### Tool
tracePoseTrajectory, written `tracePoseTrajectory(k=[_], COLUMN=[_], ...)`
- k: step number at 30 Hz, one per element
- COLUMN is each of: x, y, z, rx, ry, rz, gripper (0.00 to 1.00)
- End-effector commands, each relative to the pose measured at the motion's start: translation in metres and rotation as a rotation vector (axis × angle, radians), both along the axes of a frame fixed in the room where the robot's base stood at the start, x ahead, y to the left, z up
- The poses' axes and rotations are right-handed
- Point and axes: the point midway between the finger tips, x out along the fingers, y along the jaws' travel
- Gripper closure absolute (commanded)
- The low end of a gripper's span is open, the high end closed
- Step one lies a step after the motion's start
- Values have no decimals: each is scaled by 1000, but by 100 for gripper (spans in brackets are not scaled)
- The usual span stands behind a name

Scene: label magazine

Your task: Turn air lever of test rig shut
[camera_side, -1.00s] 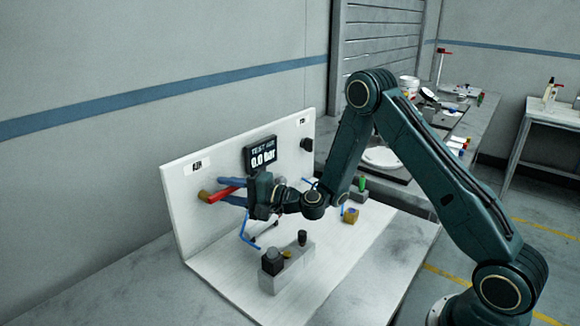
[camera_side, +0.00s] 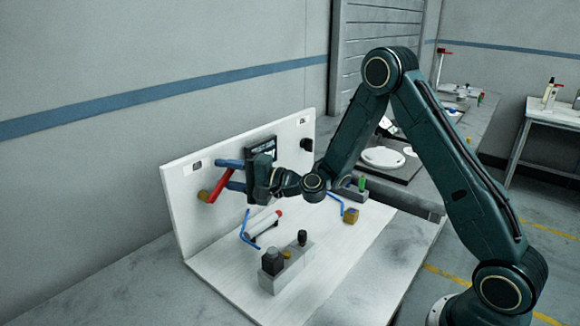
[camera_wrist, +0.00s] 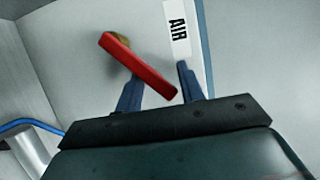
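The red air lever (camera_side: 222,185) sits on a brass valve (camera_side: 204,197) at the left of the white panel. It slants, its upper end near my gripper. In the wrist view the lever (camera_wrist: 140,68) runs diagonally from the brass part (camera_wrist: 120,41) down to the right, beside the AIR label (camera_wrist: 177,28). My gripper (camera_side: 223,174) has its two blue fingers apart; in the wrist view they stand on either side of the lever's free end (camera_wrist: 158,74). The lever hides part of the left finger. Whether either finger touches it, I cannot tell.
The dark display (camera_side: 262,146) is partly hidden behind my gripper. A black knob (camera_side: 307,145) is at the panel's right. A grey block with knobs (camera_side: 286,268), a cylinder (camera_side: 263,222) and blue tubes (camera_side: 246,232) are on the white base (camera_side: 350,265).

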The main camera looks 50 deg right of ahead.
Motion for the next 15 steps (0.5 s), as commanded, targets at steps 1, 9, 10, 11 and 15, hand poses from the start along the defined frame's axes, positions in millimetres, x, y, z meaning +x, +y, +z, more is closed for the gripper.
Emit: tracePoseTrajectory(k=[1,9,10,11,15], x=[0,0,0,0,0], y=[0,0,0,0,0], z=[8,39,42,45,62], rx=[0,0,0,0,0], ry=[-7,-6,-6,-6,-7], rz=[1,0,0,-1,0], gripper=[64,64,64,64,64])
